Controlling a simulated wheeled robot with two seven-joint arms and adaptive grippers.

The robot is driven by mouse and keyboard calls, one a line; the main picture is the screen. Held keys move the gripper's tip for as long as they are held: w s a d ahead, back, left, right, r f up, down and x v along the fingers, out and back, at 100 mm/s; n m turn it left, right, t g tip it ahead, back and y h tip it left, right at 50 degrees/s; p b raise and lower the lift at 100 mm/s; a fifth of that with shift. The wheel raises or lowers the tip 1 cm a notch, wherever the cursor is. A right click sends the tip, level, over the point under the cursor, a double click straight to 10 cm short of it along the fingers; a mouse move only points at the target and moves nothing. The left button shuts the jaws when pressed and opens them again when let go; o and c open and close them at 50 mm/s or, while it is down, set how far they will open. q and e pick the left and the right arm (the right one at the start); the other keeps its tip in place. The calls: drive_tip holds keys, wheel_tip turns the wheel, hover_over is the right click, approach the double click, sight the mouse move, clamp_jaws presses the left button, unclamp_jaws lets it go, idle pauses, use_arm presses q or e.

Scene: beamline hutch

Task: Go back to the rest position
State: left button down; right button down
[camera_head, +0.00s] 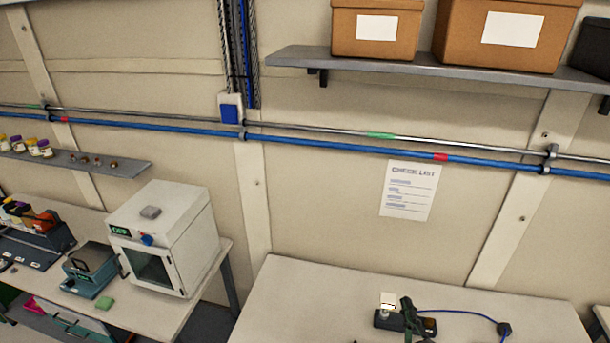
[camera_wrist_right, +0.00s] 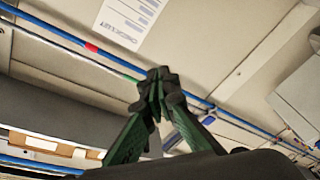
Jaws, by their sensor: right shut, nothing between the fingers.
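My left gripper is not in view.
A blue cable (camera_head: 465,312) runs from the black device to a dark plug (camera_head: 504,328). A white oven-like box (camera_head: 170,235) stands on the left bench. A shelf (camera_head: 450,70) with cardboard boxes hangs above. Most of the right table is clear.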

drive_tip(key=s+d+f+m+g+h, duration=0.4)
drive_tip(key=s+d+f+m+g, duration=0.3)
drive_tip(key=s+d+f, duration=0.5)
drive_tip(key=s+a+f+m+g+y, duration=0.1)
drive_tip(key=s+a+f+g+y, duration=0.2)
drive_tip(key=s+f, duration=0.45)
drive_tip(key=s+a+f+m+g+y, duration=0.1)
drive_tip(key=s+a+f+g, duration=0.1)
drive_tip(key=s+f+g, duration=0.45)
drive_tip(key=s+a+f+b, duration=0.15)
drive_tip(key=f+b, duration=0.35)
drive_tip(key=f, duration=1.4)
drive_tip(key=s+f+b, duration=0.2)
drive_tip(key=f+b, duration=0.3)
drive_tip(key=f, duration=1.3)
drive_tip(key=s+f+b, duration=0.4)
drive_tip(key=s+f, duration=0.6)
drive_tip(key=f, duration=0.3)
drive_tip(key=s+f+g+b, duration=0.1)
drive_tip(key=s+f+b, duration=0.3)
drive_tip(key=s+f, duration=0.6)
wheel_tip(320, 180, down, 4)
drive_tip(key=shift+s+f+n, duration=0.15)
drive_tip(key=shift+f+n, duration=0.1)
drive_tip(key=shift+n, duration=0.15)
